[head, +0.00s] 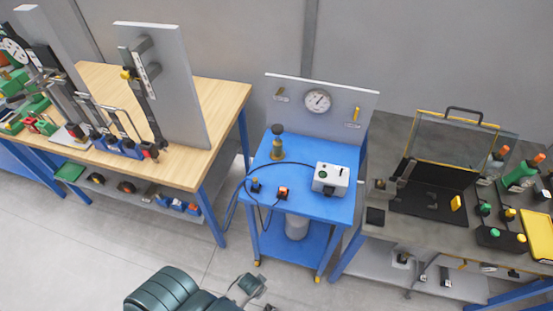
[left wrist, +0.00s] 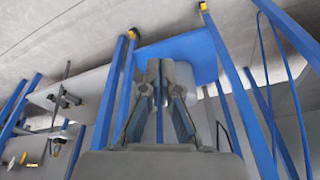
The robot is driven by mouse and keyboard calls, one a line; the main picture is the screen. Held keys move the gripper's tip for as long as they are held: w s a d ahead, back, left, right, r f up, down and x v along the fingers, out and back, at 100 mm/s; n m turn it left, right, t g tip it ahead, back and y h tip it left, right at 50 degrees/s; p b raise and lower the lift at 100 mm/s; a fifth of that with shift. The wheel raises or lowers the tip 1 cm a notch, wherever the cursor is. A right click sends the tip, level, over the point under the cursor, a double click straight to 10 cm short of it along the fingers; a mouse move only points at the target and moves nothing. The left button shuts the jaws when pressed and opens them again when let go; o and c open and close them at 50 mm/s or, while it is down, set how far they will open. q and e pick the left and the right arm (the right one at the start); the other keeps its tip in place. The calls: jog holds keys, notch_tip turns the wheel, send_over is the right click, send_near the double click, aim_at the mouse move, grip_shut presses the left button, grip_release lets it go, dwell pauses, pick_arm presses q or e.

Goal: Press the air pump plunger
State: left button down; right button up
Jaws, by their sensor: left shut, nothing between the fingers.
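A small brass-coloured post with a dark knob (head: 277,142), which looks like the pump plunger, stands upright at the back left of the blue cart top (head: 315,208). My left arm comes in at the bottom of the head view, with the left gripper (head: 254,287) low in front of the cart, well apart from the plunger. In the left wrist view the left gripper's fingers (left wrist: 160,70) are together and empty, pointing toward the cart's lower shelf (left wrist: 205,45) and legs. The plunger does not show in that view. My right gripper is in neither view.
A gauge panel (head: 318,102) rises behind. A wooden-topped bench (head: 215,100) stands left, a grey bench (head: 390,222) right. Floor before the cart is clear.

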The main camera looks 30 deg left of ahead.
pick_arm(q)
jog(key=w+a+r+t, duration=0.1)
jog(key=w+r, duration=0.2)
jog(key=r, duration=0.5)
jog(key=w+a+r+t, duration=0.1)
jog(key=w+r, duration=0.2)
jog(key=r, duration=0.4)
jog(key=w+a+r+n+t+y, duration=0.1)
jog(key=w+a+r+t, duration=0.2)
jog(key=w+r, duration=0.7)
jog(key=w+a+r+n+t+y, duration=0.1)
jog(key=w+a+r+n+t, duration=0.1)
jog(key=w+a+r, duration=0.4)
jog(key=w+a+r+n+t+y, duration=0.1)
jog(key=w+a+r+t, duration=0.3)
jog(key=w+r, duration=1)
jog(key=shift+a+r+n+t+y, duration=0.35)
jog(key=shift+r+t, duration=0.25)
jog(key=shift+r, duration=0.3)
jog(key=shift+w, duration=0.15)
jog(key=p, duration=0.1)
send_over(276, 130)
notch_tip(276, 130, down, 2)
jog(key=shift+w+f, duration=0.1)
jog(key=shift+f, duration=0.15)
notch_tip(276, 130, down, 3)
jog(key=shift+r, duration=0.2)
jog(key=shift+d+f, duration=0.1)
jog(key=shift+f, duration=0.65)
